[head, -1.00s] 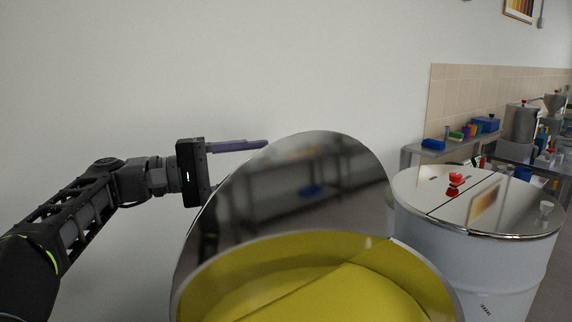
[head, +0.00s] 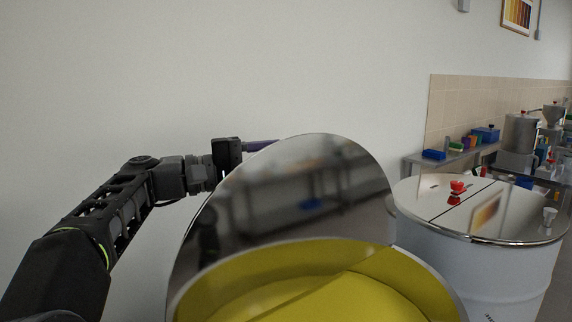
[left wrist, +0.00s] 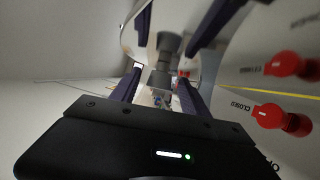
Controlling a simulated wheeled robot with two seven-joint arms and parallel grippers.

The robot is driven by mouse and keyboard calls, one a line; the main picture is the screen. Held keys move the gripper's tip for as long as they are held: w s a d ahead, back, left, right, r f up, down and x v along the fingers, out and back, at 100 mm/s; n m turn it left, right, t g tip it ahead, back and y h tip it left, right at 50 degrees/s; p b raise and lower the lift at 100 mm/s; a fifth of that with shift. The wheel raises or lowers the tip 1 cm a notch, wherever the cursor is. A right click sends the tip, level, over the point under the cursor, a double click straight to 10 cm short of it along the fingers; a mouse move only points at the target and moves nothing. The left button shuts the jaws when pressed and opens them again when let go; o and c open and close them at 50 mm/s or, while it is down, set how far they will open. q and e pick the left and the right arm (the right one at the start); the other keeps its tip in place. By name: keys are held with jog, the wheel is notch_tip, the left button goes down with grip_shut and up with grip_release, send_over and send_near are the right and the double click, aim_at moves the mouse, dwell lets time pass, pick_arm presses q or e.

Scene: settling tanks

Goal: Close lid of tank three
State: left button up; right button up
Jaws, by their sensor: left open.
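The near tank stands open, with yellow contents (head: 340,290) inside and its mirror-like lid (head: 290,185) raised, tilted up at the back. No tank number is legible. My left gripper (head: 262,146) is at the upper left edge of the raised lid, its purple fingers partly hidden behind it; I cannot tell if they touch. In the left wrist view the left gripper (left wrist: 160,78) has its fingers apart with nothing clearly between them. A shiny surface there mirrors the fingers. My right gripper is not in view.
A second white tank (head: 470,260) with a shut shiny lid and red knob (head: 457,186) stands at the right. Red knobs (left wrist: 285,66) beside "CLOSED" lettering show in the left wrist view. A plain wall is behind; a bench (head: 425,160) with coloured boxes is at the back right.

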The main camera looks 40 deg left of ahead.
pick_arm(q)
jog(key=shift+c, duration=0.5)
grip_shut()
dwell(1.0)
